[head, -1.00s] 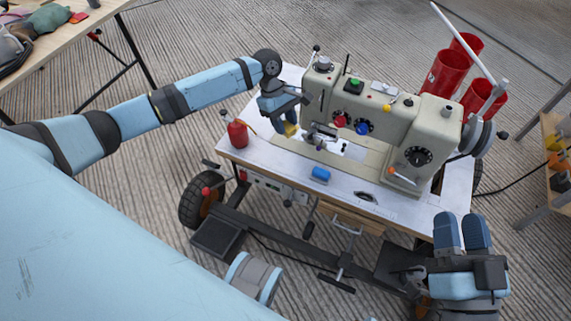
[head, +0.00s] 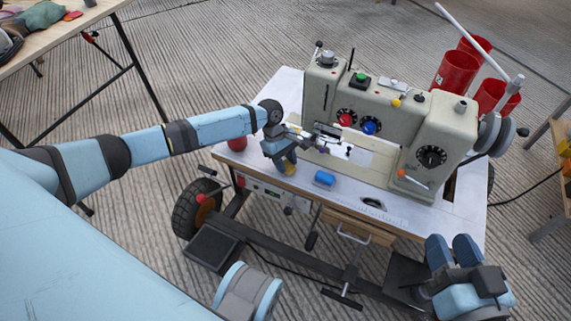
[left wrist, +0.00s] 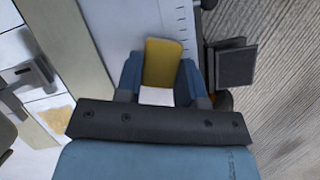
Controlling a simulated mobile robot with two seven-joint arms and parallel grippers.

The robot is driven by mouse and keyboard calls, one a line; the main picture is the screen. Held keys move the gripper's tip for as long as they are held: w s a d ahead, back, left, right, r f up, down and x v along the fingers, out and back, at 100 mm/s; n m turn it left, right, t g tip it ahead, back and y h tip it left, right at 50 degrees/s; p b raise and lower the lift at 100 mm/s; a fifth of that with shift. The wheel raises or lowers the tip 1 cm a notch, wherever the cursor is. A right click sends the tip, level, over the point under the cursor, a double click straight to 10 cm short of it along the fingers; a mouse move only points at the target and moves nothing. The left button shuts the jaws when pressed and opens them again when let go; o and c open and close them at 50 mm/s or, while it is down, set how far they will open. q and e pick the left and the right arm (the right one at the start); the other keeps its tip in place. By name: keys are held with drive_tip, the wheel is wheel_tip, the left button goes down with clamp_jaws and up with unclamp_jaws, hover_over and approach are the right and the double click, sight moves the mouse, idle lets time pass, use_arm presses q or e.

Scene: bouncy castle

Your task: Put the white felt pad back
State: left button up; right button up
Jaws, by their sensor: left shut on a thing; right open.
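My left gripper (head: 289,166) is over the front left part of the white sewing table (head: 430,214). It is shut on a small block that looks yellow (left wrist: 163,60) on its far part, with a white part (left wrist: 156,97) nearest the palm in the left wrist view. This is the only pad-like thing I make out; I cannot tell whether the white part is a separate felt pad. In the head view the yellow end (head: 290,169) shows below the fingertips, near the table's front edge. My right gripper (head: 454,250) is open and empty, in front of the table's right corner.
The cream sewing machine (head: 385,125) stands behind my left gripper. A blue block (head: 324,178) lies just right of it. A red bottle (head: 237,144) is partly hidden by my left arm. Red cups (head: 455,70) stand at the back right. A wooden table (head: 60,45) is far left.

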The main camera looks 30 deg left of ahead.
use_arm(q)
drive_tip(key=shift+r, duration=0.1)
use_arm(e)
drive_tip(key=shift+r, duration=0.15)
use_arm(q)
drive_tip(key=o, duration=0.8)
drive_tip(key=shift+o, duration=0.2)
use_arm(e)
drive_tip(key=shift+s, duration=0.1)
use_arm(q)
drive_tip(key=p+v, duration=0.6)
drive_tip(key=v, duration=0.6)
use_arm(e)
wheel_tip(320, 180, up, 8)
drive_tip(key=m+t, duration=0.1)
drive_tip(key=t, duration=0.2)
drive_tip(key=shift+s+d+f, duration=0.15)
drive_tip(key=shift+d+f, duration=0.05)
